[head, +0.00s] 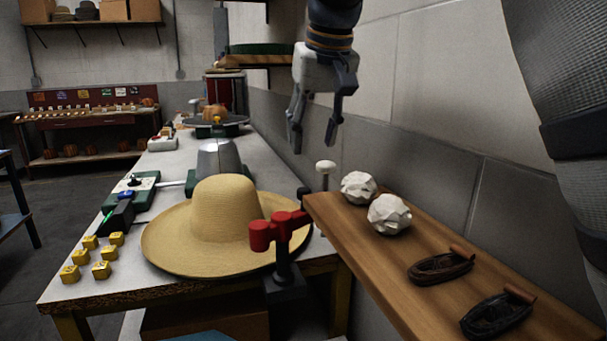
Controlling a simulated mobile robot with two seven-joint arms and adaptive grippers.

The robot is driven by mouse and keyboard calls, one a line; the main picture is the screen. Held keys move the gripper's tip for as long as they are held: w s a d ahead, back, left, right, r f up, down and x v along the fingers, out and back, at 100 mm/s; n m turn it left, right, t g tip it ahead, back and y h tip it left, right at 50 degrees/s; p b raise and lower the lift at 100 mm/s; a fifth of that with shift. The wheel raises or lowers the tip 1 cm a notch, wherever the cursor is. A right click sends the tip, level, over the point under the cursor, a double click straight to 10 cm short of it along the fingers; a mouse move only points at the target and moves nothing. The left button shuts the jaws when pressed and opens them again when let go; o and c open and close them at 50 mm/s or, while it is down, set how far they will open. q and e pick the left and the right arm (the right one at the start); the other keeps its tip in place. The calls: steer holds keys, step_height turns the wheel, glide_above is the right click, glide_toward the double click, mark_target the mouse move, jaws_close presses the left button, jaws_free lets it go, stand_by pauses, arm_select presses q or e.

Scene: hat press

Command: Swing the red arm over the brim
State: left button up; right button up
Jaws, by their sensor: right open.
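A straw hat (226,205) with a wide round brim sits crown up on the pale workbench (90,288). A red arm (278,230) with a thick rounded end stands on a dark post at the near right side of the hat. In this view it overlaps the brim's right part; I cannot tell whether it touches the brim. My right gripper (315,140) hangs from the top, fingers down, open and empty. It is apart from the red arm, higher and further back. My left gripper is not in view.
A wooden shelf (400,240) at right holds white crumpled balls (388,214) and dark tools (441,266). A white-topped knob (325,170) stands by its far end. A grey metal form (221,158), yellow cubes (101,270) and a green device (118,216) share the bench. A wall bounds the right.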

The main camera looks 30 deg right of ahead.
mark_target(304, 189)
steer(key=x, duration=1.1)
steer(key=shift+s+a+f, duration=0.15)
steer(key=shift+f, duration=0.15)
jaws_close()
